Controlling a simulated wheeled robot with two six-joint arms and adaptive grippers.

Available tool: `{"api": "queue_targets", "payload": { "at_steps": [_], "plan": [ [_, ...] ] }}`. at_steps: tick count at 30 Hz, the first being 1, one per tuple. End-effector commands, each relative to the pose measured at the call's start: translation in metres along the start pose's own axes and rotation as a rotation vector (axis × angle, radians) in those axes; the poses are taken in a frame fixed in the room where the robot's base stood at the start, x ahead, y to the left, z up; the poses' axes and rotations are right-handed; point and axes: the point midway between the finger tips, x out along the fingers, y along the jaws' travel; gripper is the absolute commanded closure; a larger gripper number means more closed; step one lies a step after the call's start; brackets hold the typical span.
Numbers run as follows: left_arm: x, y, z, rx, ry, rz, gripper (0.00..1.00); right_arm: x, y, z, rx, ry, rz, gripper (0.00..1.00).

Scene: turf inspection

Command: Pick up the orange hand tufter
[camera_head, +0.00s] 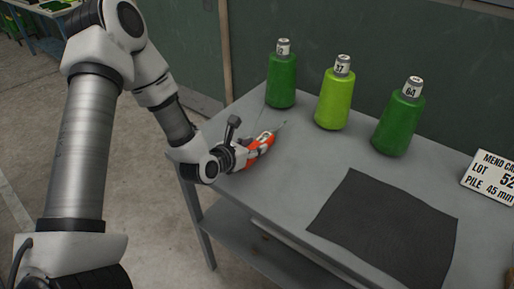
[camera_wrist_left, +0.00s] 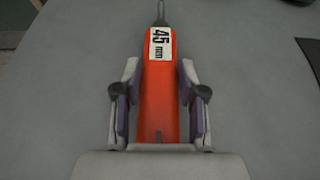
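The orange hand tufter (camera_head: 263,142) lies on the grey table near its left end, its thin needle tip pointing toward the back right. In the left wrist view the tufter (camera_wrist_left: 160,95) runs up the middle, with a white "45 mm" label near its front. My left gripper (camera_head: 248,152) is low over the table at the tufter. In the wrist view its fingers (camera_wrist_left: 160,88) stand on either side of the tufter's body, open, with a narrow gap on each side. The tufter's rear end is hidden by the gripper. My right gripper is not in view.
Three yarn cones stand along the back: dark green (camera_head: 281,82), lime (camera_head: 333,98) and green (camera_head: 398,122). A dark mat (camera_head: 385,225) lies at the front right. A white sign card (camera_head: 490,178) stands at the right edge. A green wall (camera_head: 400,50) rises behind.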

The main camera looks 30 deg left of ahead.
Motion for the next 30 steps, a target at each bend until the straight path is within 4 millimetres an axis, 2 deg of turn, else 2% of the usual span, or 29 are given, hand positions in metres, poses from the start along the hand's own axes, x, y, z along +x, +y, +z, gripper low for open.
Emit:
{"api": "queue_targets", "payload": {
  "at_steps": [14,19,23,24,30],
  "plan": [
    [-0.001,0.001,0.003,-0.001,-0.001,0.001,1.0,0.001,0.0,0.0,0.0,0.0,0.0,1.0],
    [-0.007,0.0,0.017,-0.001,-0.004,0.001,1.0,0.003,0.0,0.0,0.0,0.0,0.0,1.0],
    [-0.014,0.0,0.036,-0.001,-0.006,0.001,1.0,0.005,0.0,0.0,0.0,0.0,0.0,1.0],
    [-0.022,-0.003,0.028,-0.005,0.001,-0.001,1.0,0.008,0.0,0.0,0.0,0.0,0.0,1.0],
    [-0.063,-0.017,0.017,-0.004,0.001,-0.002,1.0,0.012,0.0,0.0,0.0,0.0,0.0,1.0]
  ]
}}
